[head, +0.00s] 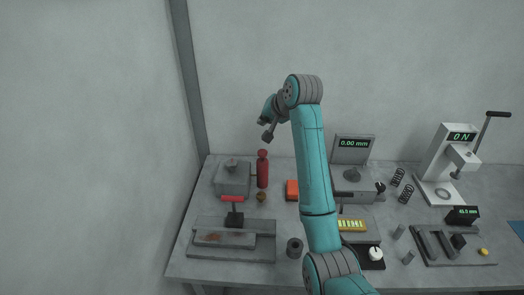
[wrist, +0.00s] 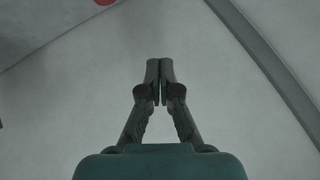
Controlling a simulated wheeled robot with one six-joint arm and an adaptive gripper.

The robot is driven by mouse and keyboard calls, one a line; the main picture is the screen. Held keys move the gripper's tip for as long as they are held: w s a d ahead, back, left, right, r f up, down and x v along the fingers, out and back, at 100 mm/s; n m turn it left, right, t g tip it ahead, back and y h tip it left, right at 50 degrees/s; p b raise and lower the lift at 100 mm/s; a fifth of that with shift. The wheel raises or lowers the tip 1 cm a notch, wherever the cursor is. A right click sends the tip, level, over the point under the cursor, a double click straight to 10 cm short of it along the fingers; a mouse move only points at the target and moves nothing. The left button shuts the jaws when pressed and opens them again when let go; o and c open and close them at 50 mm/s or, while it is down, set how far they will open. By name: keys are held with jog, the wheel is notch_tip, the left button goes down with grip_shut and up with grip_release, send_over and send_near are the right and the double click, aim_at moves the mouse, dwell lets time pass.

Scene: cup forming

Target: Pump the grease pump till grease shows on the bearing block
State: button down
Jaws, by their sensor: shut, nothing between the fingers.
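My gripper (head: 268,134) is raised in front of the back wall, above the left part of the bench and clear of everything. In the wrist view its two fingers (wrist: 160,68) are together with nothing between them. A red upright cylinder with a rounded top (head: 262,172), which looks like the grease pump, stands below my gripper near the back of the bench. Left of it is a grey block with a round knob on top (head: 232,181), which looks like the bearing block. A thin dark line seems to join them. I cannot make out any grease on the block at this size.
A red-handled tool (head: 232,199) stands by a grey tray (head: 258,250) in front. Gauges, springs and a press (head: 446,165) fill the right. Air around my gripper is free.

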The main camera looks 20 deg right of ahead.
aim_at(263, 151)
jog(key=shift+f, duration=4.4)
jog(key=shift+f, duration=0.15)
jog(key=shift+f, duration=0.25)
jog(key=shift+f, duration=1.3)
jog(key=shift+r, duration=1.65)
jog(key=shift+r, duration=2.55)
